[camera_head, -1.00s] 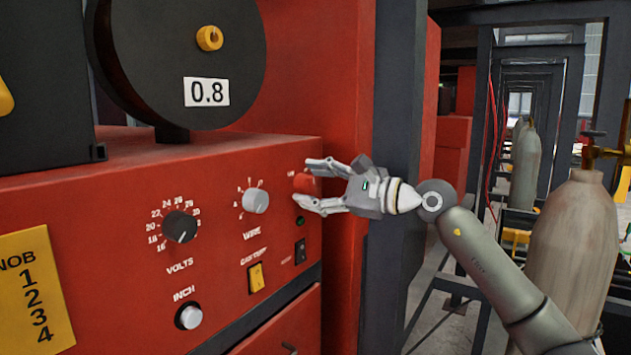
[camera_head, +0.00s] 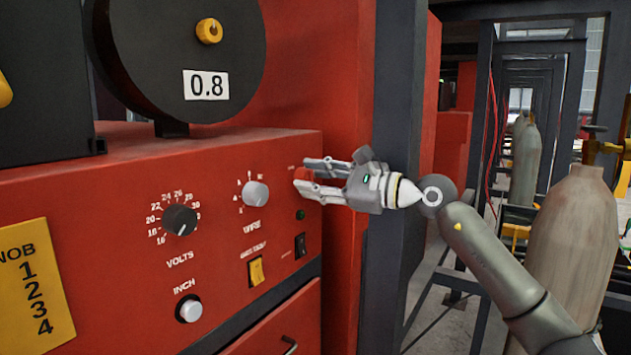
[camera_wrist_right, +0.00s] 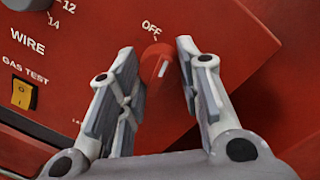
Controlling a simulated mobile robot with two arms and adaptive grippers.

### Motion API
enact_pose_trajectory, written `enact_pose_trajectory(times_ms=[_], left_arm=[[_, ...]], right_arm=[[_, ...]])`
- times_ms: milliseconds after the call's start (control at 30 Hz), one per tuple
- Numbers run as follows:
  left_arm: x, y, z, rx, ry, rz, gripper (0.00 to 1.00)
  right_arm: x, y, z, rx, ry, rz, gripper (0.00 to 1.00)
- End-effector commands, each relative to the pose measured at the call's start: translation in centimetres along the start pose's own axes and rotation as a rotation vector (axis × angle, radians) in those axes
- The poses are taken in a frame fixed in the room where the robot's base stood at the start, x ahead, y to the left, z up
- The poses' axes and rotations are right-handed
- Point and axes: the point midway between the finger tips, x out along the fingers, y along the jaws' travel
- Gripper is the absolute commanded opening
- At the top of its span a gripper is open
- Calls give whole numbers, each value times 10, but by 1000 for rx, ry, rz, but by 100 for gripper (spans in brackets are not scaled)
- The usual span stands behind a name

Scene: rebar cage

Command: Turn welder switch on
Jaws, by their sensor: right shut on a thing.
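The welder switch is a small red rotary knob (camera_wrist_right: 152,62) with a white mark, on the red welder panel (camera_head: 110,200). The word OFF stands just above it in the right wrist view. In the head view the knob (camera_head: 301,174) sits near the panel's right edge, partly covered by fingers. My right gripper (camera_head: 304,176) comes from the right and is shut on the knob, one finger on each side. In the right wrist view my right gripper (camera_wrist_right: 157,50) shows both fingers flanking it. My left gripper is in neither view.
The panel also holds a volts dial (camera_head: 180,220), a wire dial (camera_head: 256,193), a yellow gas-test switch (camera_head: 256,271), a black switch (camera_head: 300,245) and an inch button (camera_head: 189,309). A dark post (camera_head: 400,150) stands behind my right gripper. A gas cylinder (camera_head: 575,235) stands at right.

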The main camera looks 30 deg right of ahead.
Motion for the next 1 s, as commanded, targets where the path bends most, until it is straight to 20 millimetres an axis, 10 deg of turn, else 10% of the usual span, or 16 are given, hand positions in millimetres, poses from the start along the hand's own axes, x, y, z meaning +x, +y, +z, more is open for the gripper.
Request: enact_pose_trajectory(times_ms=[1000], left_arm=[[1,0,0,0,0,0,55]], right_arm=[[0,1,0,850,-47,-58,9]])
